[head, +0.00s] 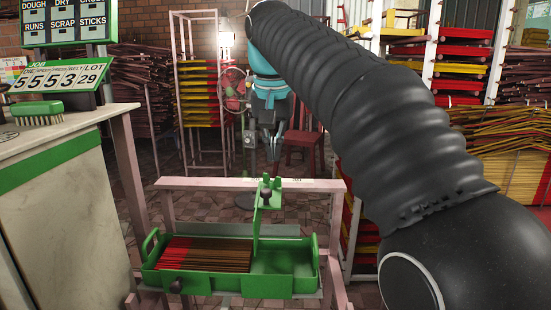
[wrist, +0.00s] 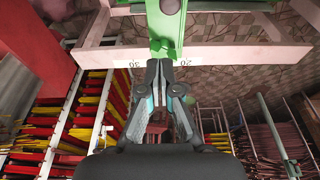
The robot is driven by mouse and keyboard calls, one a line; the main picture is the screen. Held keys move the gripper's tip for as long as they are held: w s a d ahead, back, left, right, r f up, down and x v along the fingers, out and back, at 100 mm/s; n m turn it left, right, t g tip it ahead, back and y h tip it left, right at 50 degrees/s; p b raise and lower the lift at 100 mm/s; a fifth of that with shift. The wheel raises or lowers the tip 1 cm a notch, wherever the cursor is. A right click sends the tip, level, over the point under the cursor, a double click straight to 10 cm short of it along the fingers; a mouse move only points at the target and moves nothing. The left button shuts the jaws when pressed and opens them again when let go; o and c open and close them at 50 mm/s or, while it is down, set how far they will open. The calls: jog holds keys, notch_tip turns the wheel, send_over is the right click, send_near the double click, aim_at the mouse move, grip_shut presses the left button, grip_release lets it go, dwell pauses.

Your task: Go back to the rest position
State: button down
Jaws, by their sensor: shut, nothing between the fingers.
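My gripper (head: 273,142) hangs at the end of my arm, above and behind the pink frame that carries a green tray (head: 218,283). In the wrist view my gripper (wrist: 159,68) shows its two fingertips together, with nothing between them. The fingertips appear close to a green upright part with a dark knob (wrist: 169,6) in that view. In the head view this green upright (head: 270,200) stands at the tray's divider. The tray's left part holds brown, red-ended sticks (head: 207,253); its right part looks empty.
A pale counter (head: 60,190) with a green brush (head: 38,112) and number board (head: 57,78) stands at the left. Racks of red and yellow trays (head: 465,50) and stick bundles (head: 510,130) fill the right. A fan (head: 233,85) and a red stool (head: 304,140) stand behind.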

jog(key=s+d+f+t, duration=0.1)
jog(key=s+d+f, duration=0.8)
jog(key=s+d, duration=0.25)
jog(key=s+d+f+t, duration=0.1)
jog(key=s+d+f, duration=0.1)
jog(key=s+f, duration=0.4)
jog(key=s+d+f, duration=0.2)
jog(key=s+f, duration=0.4)
jog(key=f, duration=0.4)
jog(key=shift+s+d+t, duration=0.35)
jog(key=shift+t, duration=0.05)
